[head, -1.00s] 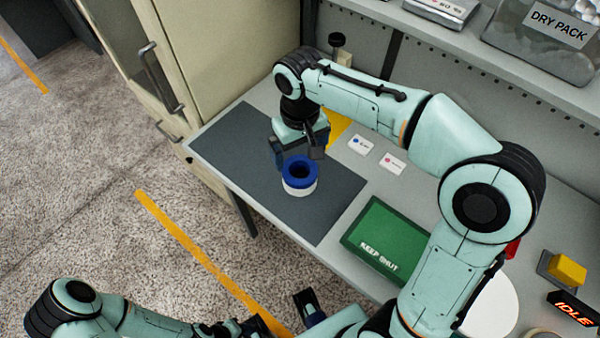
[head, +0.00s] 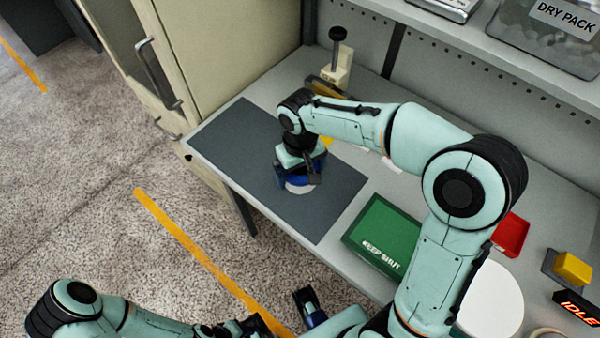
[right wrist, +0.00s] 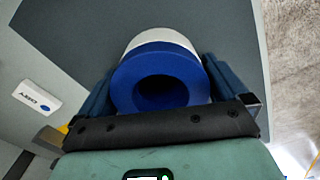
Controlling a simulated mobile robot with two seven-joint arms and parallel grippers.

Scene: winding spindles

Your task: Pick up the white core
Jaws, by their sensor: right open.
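The white core (head: 298,188) stands on the dark grey mat (head: 240,135), mostly hidden under my right gripper (head: 299,180) in the head view. In the right wrist view the white core (right wrist: 160,38) shows a blue ring-shaped end with a dark round hole. My right gripper (right wrist: 157,85) is open, with one dark blue finger on each side of the core. I cannot tell whether the fingers touch it. My left gripper (head: 290,312) is low at the bottom of the head view, away from the core; its jaw opening is unclear.
A green box (head: 382,235) marked KEEP SHUT lies right of the mat. A red tray (head: 511,236), a white disc (head: 492,300) and a yellow block (head: 573,267) are farther right. A post with a black knob (head: 337,35) stands behind. The mat around the core is clear.

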